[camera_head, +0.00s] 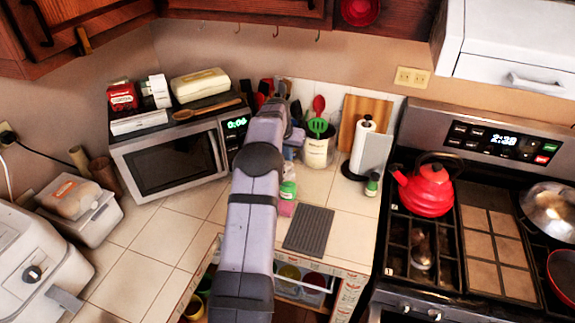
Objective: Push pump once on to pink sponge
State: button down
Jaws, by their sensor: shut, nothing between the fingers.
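A pale bottle with green on it (288,188), which looks like the pump bottle, stands on the tile counter just right of my arm. Its pump head is not clear. A small pink sponge (286,208) lies right in front of the bottle, partly hidden by my arm. My arm reaches up from the bottom middle, and my gripper (293,136) is at its far end, above and behind the bottle. The gripper is shut and empty. Its fingertips are small and hard to make out, and I cannot tell whether they touch the pump.
A dark ribbed mat (309,231) lies right of the sponge. A utensil crock (318,150) and a paper towel holder (364,146) stand behind. A microwave (168,158) is left, the stove with a red kettle (427,188) right.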

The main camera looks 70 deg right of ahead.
aim_at(288, 164)
jog(key=shift+f+b, duration=0.75)
jog(key=shift+f, duration=0.45)
jog(key=shift+r, duration=0.15)
jog(key=shift+r+p, duration=2)
jog(key=shift+r, duration=0.85)
notch_tip(288, 164, up, 2)
jog(key=shift+r, duration=0.1)
